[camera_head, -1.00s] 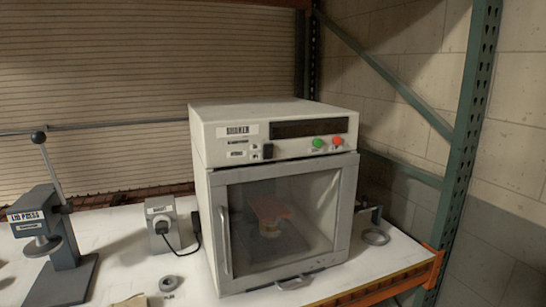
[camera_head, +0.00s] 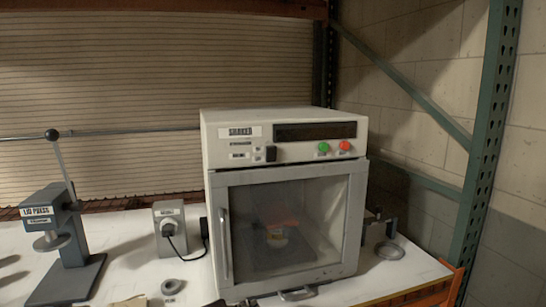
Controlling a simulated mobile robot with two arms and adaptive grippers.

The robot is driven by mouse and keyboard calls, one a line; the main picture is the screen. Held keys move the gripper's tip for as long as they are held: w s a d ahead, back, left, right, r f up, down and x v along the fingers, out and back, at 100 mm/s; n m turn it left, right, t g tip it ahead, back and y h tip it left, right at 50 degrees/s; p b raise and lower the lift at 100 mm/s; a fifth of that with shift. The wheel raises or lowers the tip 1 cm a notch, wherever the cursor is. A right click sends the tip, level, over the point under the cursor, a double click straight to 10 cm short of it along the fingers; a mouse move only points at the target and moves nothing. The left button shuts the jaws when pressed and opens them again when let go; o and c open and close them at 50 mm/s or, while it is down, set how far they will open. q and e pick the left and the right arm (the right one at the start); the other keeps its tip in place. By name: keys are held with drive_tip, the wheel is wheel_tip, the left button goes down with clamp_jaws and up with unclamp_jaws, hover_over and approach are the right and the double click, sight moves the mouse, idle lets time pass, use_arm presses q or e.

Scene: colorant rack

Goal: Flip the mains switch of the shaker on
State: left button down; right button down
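The shaker (camera_head: 288,158) is a cream box with a grey-framed glass door, standing on the white shelf top in the head view. Its door is shut, and a can with a reddish top (camera_head: 278,234) shows dimly inside. The display (camera_head: 315,132) is dark. I cannot tell the switch's position at this size. Neither of my grippers is in view.
A lid press (camera_head: 62,240) with a tall lever stands at the left. A grey socket box (camera_head: 170,228) with a plugged black cable is left of the shaker. A green rack post (camera_head: 486,150) rises at the right.

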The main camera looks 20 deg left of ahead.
use_arm(q)
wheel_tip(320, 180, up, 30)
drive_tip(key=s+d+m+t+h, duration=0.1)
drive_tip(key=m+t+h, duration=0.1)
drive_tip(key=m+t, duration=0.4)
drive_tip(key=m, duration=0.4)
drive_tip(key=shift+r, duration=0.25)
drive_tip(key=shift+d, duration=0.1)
drive_tip(key=p, duration=0.3)
approach(269, 153)
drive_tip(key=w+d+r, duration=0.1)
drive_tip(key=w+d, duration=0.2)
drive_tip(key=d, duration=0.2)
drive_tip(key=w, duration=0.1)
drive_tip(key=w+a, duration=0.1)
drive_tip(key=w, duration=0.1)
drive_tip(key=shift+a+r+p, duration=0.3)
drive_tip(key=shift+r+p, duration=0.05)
drive_tip(key=shift+p, duration=0.05)
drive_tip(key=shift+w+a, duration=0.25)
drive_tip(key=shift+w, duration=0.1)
